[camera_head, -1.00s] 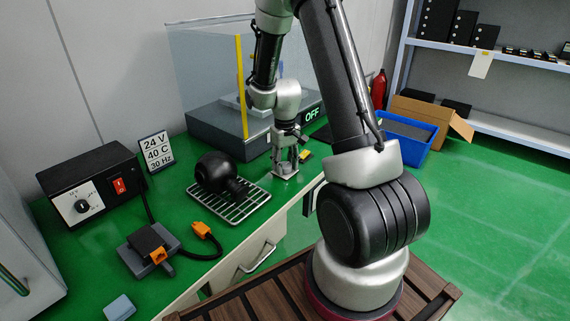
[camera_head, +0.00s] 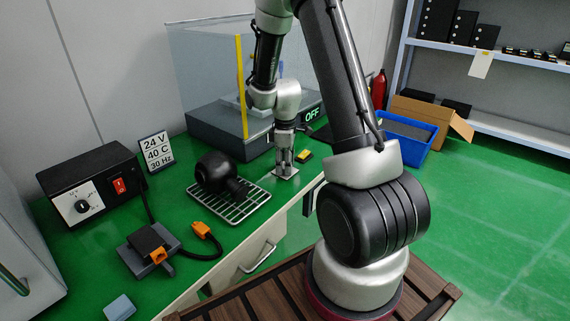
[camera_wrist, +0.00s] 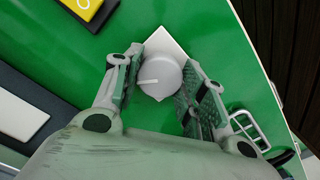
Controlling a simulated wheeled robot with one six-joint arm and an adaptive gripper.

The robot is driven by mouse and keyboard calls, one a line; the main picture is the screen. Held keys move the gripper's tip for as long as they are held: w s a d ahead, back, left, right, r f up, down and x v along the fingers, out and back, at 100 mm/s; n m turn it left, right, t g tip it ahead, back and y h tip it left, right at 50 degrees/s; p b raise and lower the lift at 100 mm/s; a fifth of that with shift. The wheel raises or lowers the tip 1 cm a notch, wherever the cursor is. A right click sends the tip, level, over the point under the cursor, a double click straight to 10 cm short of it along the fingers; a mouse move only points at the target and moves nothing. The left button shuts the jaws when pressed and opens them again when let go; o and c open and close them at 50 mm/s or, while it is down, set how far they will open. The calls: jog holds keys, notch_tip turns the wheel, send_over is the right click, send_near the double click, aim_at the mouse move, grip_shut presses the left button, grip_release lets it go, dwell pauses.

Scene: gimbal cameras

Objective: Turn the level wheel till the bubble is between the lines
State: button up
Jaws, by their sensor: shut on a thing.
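The level wheel (camera_wrist: 160,80) is a round grey knob with a pale pointer line on its top, pointing left in the wrist view. It sits on a white square plate (camera_wrist: 165,42). My gripper (camera_wrist: 156,74) has one finger on each side of the wheel and is shut on it. In the head view my gripper (camera_head: 284,165) points straight down at the bench's front edge, and its fingers hide the wheel. I cannot make out a bubble or lines.
A wire rack (camera_head: 232,208) with a black round device (camera_head: 216,172) stands left of my gripper. Behind is a glass-walled case (camera_head: 205,75) with an OFF display (camera_head: 312,115). A power box (camera_head: 90,182) and a sign (camera_head: 156,151) stand further left.

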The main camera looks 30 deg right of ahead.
jog(key=shift+n, duration=0.6)
jog(key=o, duration=1.1)
jog(key=shift+c, duration=0.2)
notch_tip(320, 180, up, 12)
